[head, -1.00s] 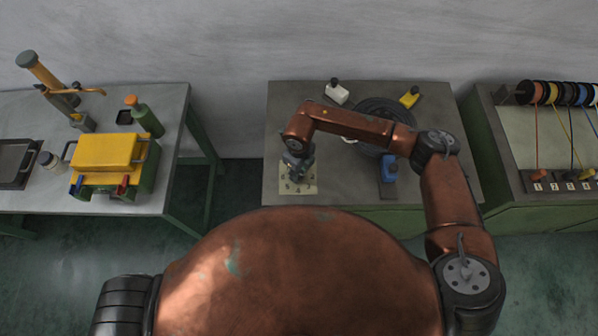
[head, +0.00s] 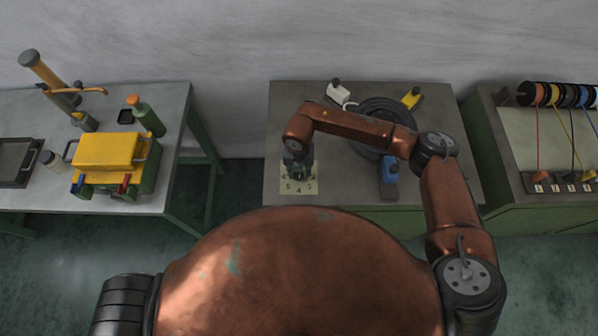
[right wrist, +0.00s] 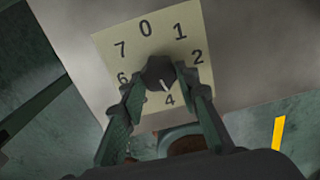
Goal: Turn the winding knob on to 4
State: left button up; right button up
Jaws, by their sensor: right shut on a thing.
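The winding knob (right wrist: 158,72) is a dark round knob in the middle of a cream dial plate (head: 308,188). In the right wrist view the plate (right wrist: 108,45) shows 0, 1, 2, 4, 6 and 7; my fingers hide the rest. The knob's white pointer mark points at or very near the 4 (right wrist: 170,99). My right gripper (right wrist: 160,79) is shut on the knob, one finger on each side. In the head view my right gripper (head: 297,168) is over the plate and hides the knob. My left gripper is out of view.
A yellow-topped machine (head: 105,152) stands on the left table. Spools (head: 555,93) are at the right.

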aim_at(298, 175)
jog(key=shift+a+m, duration=0.1)
jog(key=shift+m, duration=1)
jog(key=o, duration=1.2)
jog(key=shift+c, duration=0.2)
jog(key=shift+r, duration=0.2)
notch_tip(298, 175, up, 12)
jog(key=shift+f, duration=0.2)
